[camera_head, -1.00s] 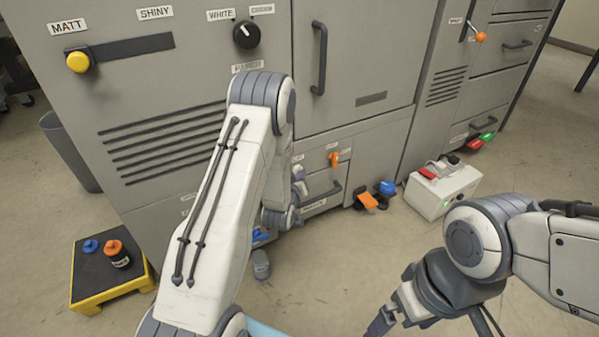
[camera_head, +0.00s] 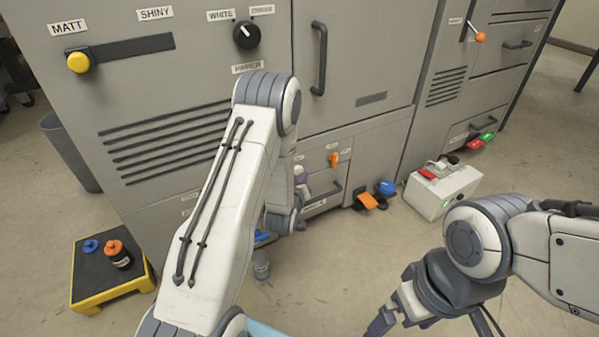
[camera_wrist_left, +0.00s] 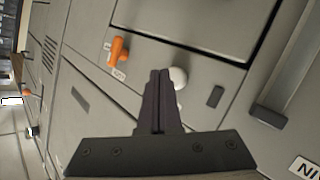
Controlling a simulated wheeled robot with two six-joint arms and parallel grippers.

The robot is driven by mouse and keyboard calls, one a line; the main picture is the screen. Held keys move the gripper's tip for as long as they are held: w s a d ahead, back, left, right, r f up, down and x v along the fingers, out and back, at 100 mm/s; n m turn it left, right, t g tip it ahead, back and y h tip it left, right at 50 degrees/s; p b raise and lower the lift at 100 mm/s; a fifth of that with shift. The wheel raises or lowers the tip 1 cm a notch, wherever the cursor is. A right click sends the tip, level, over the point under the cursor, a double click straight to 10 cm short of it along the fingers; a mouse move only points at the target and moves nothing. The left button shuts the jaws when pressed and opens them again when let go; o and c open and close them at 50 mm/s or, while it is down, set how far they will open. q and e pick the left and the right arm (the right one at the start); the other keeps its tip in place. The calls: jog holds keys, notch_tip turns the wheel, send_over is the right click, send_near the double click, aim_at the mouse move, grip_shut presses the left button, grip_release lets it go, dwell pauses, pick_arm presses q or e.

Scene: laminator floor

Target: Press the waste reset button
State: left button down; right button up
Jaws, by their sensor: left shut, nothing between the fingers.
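A round white button (camera_wrist_left: 178,77) sits on the grey machine panel in the left wrist view, close to an orange lever (camera_wrist_left: 118,52). My left gripper (camera_wrist_left: 159,74) is shut and empty. Its dark fingertips point at the panel and overlap the button's left edge in the picture; I cannot tell whether they touch it. In the head view my left gripper (camera_head: 302,182) is small and partly hidden behind my left arm, low in front of the machine. My right gripper (camera_head: 379,322) is at the bottom, partly seen, its jaw opening unclear.
The orange lever (camera_head: 334,158) is above a drawer handle (camera_head: 325,198) in the head view. An orange pedal (camera_head: 367,201), a blue knob (camera_head: 386,187) and a white box (camera_head: 442,190) stand on the floor to the right. A yellow-edged step (camera_head: 110,296) is at left.

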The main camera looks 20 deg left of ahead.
pick_arm(q)
jog(key=shift+d, duration=0.15)
jog(key=s+d, duration=0.1)
jog(key=d, duration=0.1)
jog(key=s+d, duration=0.2)
jog(key=shift+s, duration=0.1)
dwell(0.4)
jog(key=shift+r, duration=0.1)
dwell(0.6)
